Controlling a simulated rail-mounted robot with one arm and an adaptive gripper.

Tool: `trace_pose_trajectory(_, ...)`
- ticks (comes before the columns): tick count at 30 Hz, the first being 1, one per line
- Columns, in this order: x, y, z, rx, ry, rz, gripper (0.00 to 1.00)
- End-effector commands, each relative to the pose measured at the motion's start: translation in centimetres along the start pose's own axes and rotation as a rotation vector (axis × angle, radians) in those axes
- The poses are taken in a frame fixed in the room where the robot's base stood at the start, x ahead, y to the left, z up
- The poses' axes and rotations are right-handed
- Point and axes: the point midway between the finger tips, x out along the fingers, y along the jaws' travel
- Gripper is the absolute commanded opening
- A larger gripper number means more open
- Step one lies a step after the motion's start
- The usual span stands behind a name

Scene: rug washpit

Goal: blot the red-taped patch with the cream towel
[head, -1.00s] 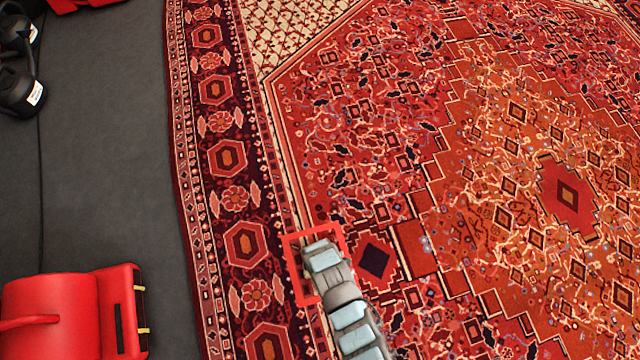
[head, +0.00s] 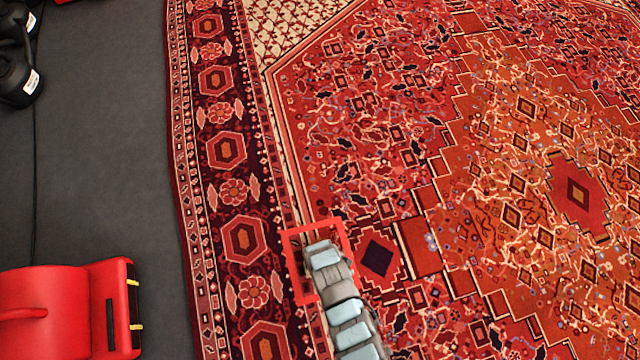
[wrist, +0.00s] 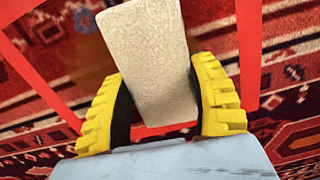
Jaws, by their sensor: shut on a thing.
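The cream towel (wrist: 150,40) shows in the wrist view as a pale, flat-sided piece between the yellow fingers of my gripper (wrist: 160,75). My gripper is shut on it. Red tape (wrist: 249,50) shows on both sides of the towel and below its near end. In the head view the red tape (head: 291,268) makes a square outline on the rug, on the inner edge of the border. My arm's end lies over this square and hides its lower right part. The towel is hidden in the head view. I cannot tell whether it touches the rug.
The patterned red rug (head: 400,120) fills the middle and right. A red machine (head: 50,310) stands on the dark floor (head: 110,180) at lower left. Black containers (head: 18,85) stand at upper left. The rug around the taped square looks clear.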

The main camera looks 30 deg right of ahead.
Motion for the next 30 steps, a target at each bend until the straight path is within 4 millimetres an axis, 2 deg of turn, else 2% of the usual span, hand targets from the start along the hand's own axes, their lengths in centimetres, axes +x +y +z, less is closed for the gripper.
trace_pose_trajectory(30, 0.77, 0.04, -0.05, -0.001, 0.001, 0.001, 0.32)
